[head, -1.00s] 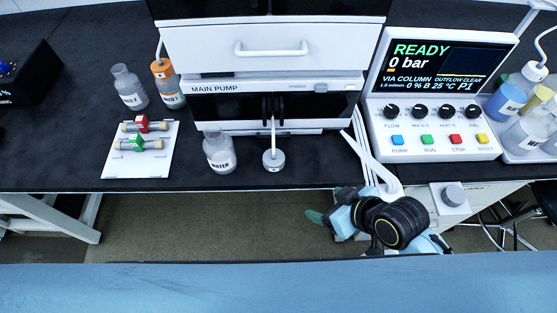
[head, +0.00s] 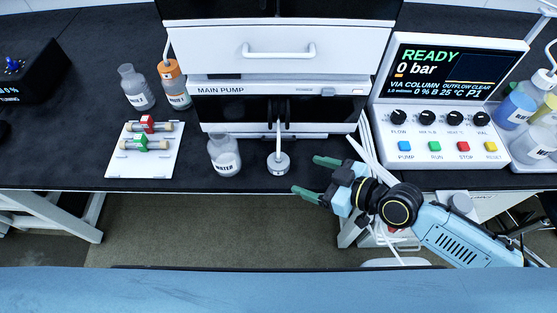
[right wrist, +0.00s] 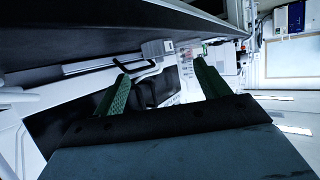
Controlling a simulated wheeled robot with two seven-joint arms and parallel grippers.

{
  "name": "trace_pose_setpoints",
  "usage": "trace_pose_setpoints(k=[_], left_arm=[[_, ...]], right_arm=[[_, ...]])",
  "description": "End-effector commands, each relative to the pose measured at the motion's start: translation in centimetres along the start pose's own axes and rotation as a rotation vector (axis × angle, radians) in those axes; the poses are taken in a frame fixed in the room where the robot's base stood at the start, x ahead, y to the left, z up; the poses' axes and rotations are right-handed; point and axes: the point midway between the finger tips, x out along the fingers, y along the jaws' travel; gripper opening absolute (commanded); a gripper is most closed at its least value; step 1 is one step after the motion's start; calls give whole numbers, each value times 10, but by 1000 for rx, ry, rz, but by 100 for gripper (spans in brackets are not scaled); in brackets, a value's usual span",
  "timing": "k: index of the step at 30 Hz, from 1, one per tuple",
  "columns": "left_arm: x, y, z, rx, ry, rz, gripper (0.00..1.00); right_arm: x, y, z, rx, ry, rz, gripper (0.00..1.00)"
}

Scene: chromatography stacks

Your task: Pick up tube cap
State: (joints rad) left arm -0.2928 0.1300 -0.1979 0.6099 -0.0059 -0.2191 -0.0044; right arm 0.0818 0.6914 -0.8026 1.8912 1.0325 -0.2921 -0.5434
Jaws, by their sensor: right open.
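The tube cap (head: 278,163) is a small round grey-white cap with a white tube rising from its top. It stands near the front edge of the black bench, below the main pump. My right gripper (head: 308,175) is to the right of the cap, apart from it, with its green fingers spread and nothing between them. The fingers point left toward the cap. In the right wrist view the open gripper (right wrist: 163,85) also shows, but I cannot make out the cap there. My left gripper is not in view.
An open water bottle (head: 224,160) stands left of the cap. The main pump (head: 275,89) is behind it. A white plate (head: 119,168) with two columns lies further left. The control panel (head: 440,140) is at right. White tubing (head: 372,153) hangs over the bench edge near my gripper.

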Motion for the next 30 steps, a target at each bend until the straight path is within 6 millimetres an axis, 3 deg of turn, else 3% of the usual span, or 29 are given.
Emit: trace_pose_setpoints(k=[7,14,24,30], left_arm=[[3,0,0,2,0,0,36],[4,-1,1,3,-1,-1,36],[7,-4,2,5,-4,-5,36],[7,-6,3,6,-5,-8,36]], right_arm=[[45,0,-1,1,2,1,75],[60,1,-2,1,0,0,75],[104,5,-10,2,0,0,75],[108,5,-10,0,-1,0,75]])
